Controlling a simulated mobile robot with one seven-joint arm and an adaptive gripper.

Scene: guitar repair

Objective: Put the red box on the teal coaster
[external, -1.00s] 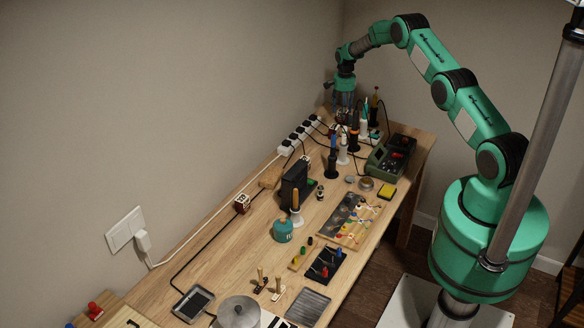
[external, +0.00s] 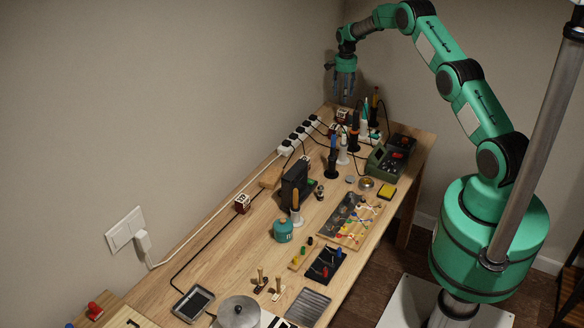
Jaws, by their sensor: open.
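My gripper (external: 345,96) is at the far end of the workbench, pointing down, open and empty. Just below its fingertips, a small dark red box (external: 342,115) with a pale label stands near the back of the bench, apart from the fingers as far as I can tell. Another similar red box (external: 242,203) stands by the wall near the cable, at the left. A third reddish box (external: 335,129) shows partly beside the power strip.
A white power strip (external: 300,135) runs along the back edge. Several upright bottles and tools, including a black-handled one (external: 332,158), crowd the bench in front of the far box. A green meter (external: 388,160) stands at the right.

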